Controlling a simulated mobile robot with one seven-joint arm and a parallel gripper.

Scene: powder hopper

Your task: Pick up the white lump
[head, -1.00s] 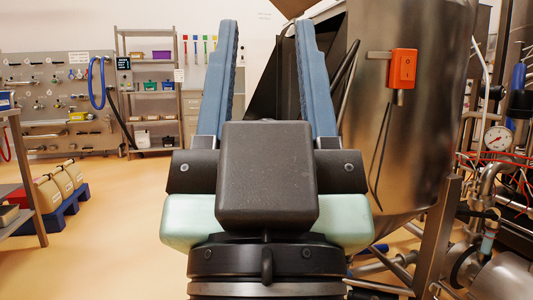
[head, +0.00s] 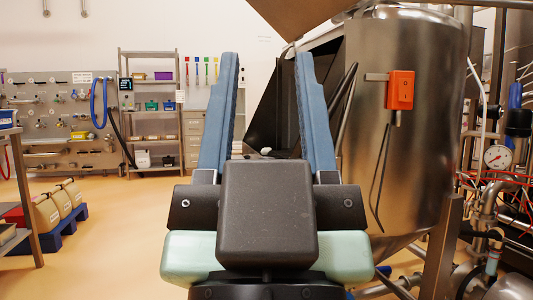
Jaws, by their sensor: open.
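A small white lump (head: 265,151) shows low between my fingers, in front of the dark opening beside the steel vessel. What it rests on is hidden behind my gripper. My gripper (head: 266,58) is open and empty, its two blue fingers pointing up and away in the middle of the head view. The lump appears in the gap between the fingers, but I cannot tell how far beyond them it is.
A large steel vessel (head: 420,150) with an orange switch box (head: 400,90) stands close on the right. A brown sloped panel (head: 295,14) overhangs at the top. Pipes and a gauge (head: 497,157) are far right.

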